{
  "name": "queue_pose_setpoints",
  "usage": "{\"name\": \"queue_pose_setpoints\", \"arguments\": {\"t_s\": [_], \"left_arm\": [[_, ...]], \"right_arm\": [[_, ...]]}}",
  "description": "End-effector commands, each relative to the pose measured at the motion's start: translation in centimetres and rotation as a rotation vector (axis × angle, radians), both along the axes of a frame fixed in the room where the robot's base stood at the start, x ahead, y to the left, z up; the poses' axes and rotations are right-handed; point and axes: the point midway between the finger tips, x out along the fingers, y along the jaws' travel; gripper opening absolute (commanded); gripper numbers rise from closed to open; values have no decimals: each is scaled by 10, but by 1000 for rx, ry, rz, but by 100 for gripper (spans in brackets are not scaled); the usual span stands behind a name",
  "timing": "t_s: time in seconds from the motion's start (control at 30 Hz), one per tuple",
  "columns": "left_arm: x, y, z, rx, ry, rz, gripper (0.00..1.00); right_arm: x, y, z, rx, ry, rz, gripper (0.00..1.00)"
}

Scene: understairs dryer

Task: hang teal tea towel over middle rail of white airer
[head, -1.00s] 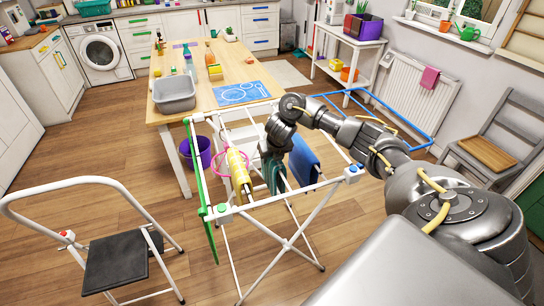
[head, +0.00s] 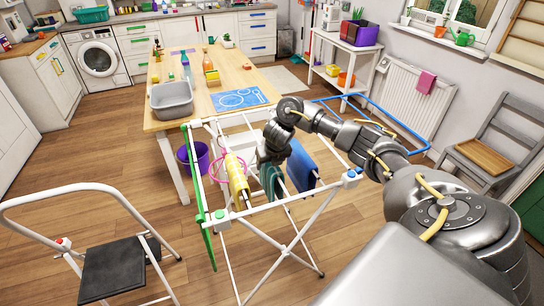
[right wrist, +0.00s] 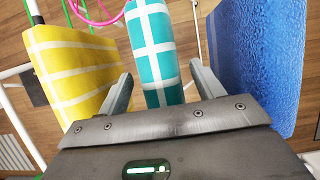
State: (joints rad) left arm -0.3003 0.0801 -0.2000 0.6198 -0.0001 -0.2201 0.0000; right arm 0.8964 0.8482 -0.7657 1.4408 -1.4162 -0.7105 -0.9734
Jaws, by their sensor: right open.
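The teal tea towel with white checks (head: 271,181) hangs over the middle rail of the white airer (head: 285,249), between a yellow towel (head: 237,178) and a blue towel (head: 301,166). My right gripper (head: 272,158) is just above the teal towel. In the right wrist view the gripper (right wrist: 160,76) is open, with one finger on each side of the teal towel (right wrist: 155,45) and gaps between. The gripper body hides the towel's near part there. My left gripper is not in view.
A wooden table (head: 206,92) with a grey basin stands behind. A step stool (head: 119,268) is at front left, a grey chair (head: 497,145) at right.

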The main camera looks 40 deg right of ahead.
Motion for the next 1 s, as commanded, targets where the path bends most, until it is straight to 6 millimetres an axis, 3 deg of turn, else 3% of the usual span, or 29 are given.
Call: {"name": "queue_pose_setpoints", "arguments": {"t_s": [0.2, 0.43, 1.0], "left_arm": [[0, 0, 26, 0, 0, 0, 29], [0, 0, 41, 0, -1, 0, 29], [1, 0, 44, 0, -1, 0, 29]], "right_arm": [[-15, 4, 49, -6, -3, 3, 67], [-28, 10, 80, -3, -4, 3, 67], [-34, 12, 88, -1, -1, -1, 67]]}}
